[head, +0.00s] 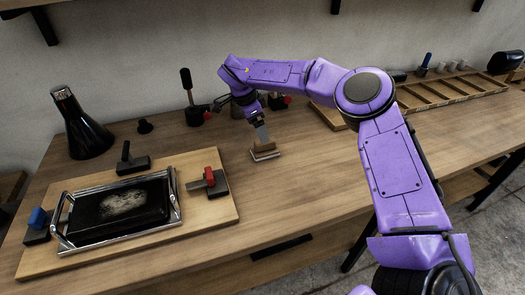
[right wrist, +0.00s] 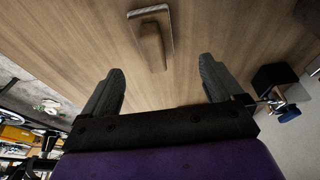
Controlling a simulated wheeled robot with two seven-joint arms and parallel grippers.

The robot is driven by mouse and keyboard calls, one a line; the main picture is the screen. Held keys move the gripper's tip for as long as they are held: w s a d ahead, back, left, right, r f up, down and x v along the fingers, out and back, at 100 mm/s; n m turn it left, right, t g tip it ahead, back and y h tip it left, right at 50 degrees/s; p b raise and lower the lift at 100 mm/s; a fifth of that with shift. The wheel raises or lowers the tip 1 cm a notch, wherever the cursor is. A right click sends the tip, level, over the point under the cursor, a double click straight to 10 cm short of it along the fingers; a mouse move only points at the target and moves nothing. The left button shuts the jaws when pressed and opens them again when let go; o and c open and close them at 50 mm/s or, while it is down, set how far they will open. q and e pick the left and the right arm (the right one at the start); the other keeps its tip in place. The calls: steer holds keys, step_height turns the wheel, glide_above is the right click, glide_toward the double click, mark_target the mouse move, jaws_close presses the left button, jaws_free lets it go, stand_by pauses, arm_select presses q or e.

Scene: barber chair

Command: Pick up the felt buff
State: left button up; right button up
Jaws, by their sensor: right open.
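The felt buff (head: 265,154), a small block with a wooden back and a pale base, lies on the wooden bench near the middle of the head view. In the right wrist view the felt buff (right wrist: 151,42) lies ahead of the fingertips, roughly between their lines. My right gripper (head: 262,133) reaches down from the purple arm and in the head view overlaps the top of the buff. In the right wrist view the right gripper (right wrist: 158,75) is open, with nothing between its fingers. The buff appears apart from both fingers there. My left gripper is not in view.
A wooden board (head: 217,165) at left carries a metal-framed tray (head: 180,213) with a dark pad, and dark blocks with red and blue parts around it. A black flask (head: 85,130) and clamp-like stands (head: 194,113) stand behind. A slotted wooden rack (head: 455,92) lies at right.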

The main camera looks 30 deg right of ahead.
mark_target(266, 146)
steer(key=x, duration=0.3)
steer(key=p+x, duration=0.1)
steer(key=x, duration=0.2)
steer(key=p+x, duration=0.1)
steer(key=x, duration=0.2)
steer(key=shift+s, duration=0.4)
steer(key=c, duration=1.2)
